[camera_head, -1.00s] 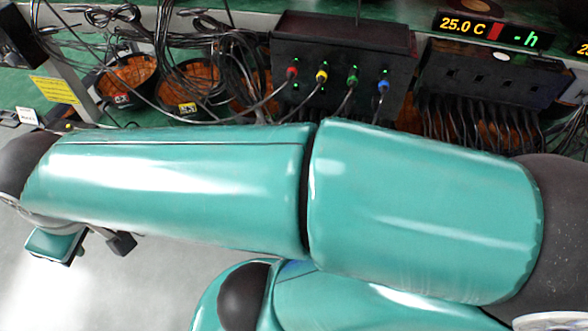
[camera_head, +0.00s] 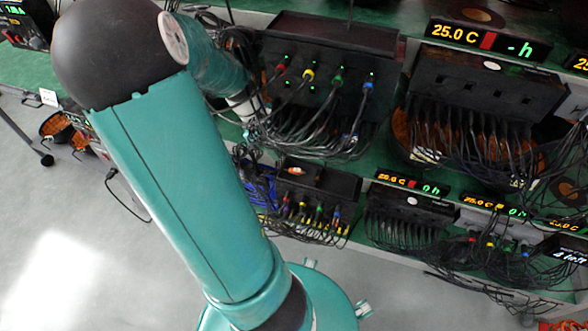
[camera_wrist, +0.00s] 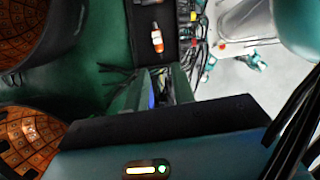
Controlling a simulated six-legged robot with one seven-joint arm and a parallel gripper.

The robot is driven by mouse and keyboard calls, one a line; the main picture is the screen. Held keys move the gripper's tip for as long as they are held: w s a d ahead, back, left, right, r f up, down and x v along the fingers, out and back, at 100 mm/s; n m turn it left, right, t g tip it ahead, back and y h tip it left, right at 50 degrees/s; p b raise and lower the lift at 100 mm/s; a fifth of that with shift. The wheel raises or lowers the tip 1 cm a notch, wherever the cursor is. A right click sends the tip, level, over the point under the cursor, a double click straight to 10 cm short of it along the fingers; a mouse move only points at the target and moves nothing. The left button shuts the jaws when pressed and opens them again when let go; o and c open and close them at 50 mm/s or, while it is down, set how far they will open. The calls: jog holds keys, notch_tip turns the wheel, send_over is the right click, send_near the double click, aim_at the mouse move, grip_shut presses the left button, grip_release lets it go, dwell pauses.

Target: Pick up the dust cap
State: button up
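I cannot surely pick out the dust cap. A small orange-and-white piece (camera_wrist: 157,38) lies on a dark box top in the wrist view. A small orange piece (camera_head: 299,170) on the lower black box in the head view may be the same one. My gripper (camera_wrist: 158,82) shows in the wrist view as two dark green fingers, seemingly apart, with grey and blue visible between them. It is short of the orange-and-white piece in the picture and apart from it. In the head view my gripper is not clear among the cables.
An upper black box (camera_head: 325,50) has coloured plugs and hanging cables. The lower black box (camera_head: 335,188) has similar plugs. Another wired box (camera_head: 485,85) stands right, below a display (camera_head: 488,40). Orange-lined bowls (camera_wrist: 25,140) are at left in the wrist view. The grey floor (camera_head: 60,240) is open.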

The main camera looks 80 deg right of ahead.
aim_at(291, 169)
jog(key=x, duration=0.7)
jog(key=shift+s+f, duration=0.15)
jog(key=shift+s, duration=0.25)
grip_shut()
